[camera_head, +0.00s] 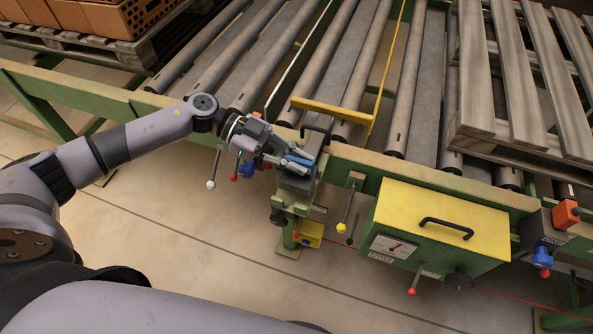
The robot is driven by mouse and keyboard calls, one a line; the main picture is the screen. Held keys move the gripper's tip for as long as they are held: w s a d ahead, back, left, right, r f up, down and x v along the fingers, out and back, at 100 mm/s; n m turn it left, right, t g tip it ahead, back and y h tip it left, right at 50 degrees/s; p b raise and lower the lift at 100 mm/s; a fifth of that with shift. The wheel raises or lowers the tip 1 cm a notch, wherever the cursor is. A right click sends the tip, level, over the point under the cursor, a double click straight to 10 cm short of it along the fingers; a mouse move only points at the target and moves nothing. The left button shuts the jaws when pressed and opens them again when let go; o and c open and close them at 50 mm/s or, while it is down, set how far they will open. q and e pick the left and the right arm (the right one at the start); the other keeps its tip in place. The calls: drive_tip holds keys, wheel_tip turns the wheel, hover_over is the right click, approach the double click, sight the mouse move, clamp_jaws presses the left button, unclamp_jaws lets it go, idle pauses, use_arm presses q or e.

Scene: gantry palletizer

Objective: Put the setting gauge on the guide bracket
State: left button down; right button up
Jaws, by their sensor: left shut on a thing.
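My left gripper (297,160) reaches in from the left to the near rail of the conveyor. It is shut on the setting gauge (313,145), which appears as a small dark grey piece largely covered by the bluish fingers. The guide bracket (296,184), a grey-topped block on a green post, is directly below the fingertips. I cannot tell whether the gauge touches the bracket or is just above it. A black handle-shaped loop (317,131) shows just beyond the fingers. My right gripper is not in view.
The roller conveyor (407,85) fills the back, with a yellow bar (331,111) across it near the bracket. A yellow box (437,228) with a black handle hangs right of the bracket. Wooden pallets (515,80) stand at right; bricks (115,15) sit on a pallet at upper left.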

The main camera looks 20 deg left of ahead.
sight(296, 175)
use_arm(q)
drive_tip(key=shift+f, duration=0.2)
wheel_tip(296, 175, down, 3)
drive_tip(key=shift+f, duration=0.55)
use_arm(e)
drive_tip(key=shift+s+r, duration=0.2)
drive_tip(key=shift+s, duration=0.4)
use_arm(q)
drive_tip(key=shift+f, duration=0.15)
drive_tip(key=c, duration=2.2)
unclamp_jaws()
drive_tip(key=shift+s+f, duration=0.1)
drive_tip(key=shift+f, duration=0.05)
drive_tip(key=o, duration=0.5)
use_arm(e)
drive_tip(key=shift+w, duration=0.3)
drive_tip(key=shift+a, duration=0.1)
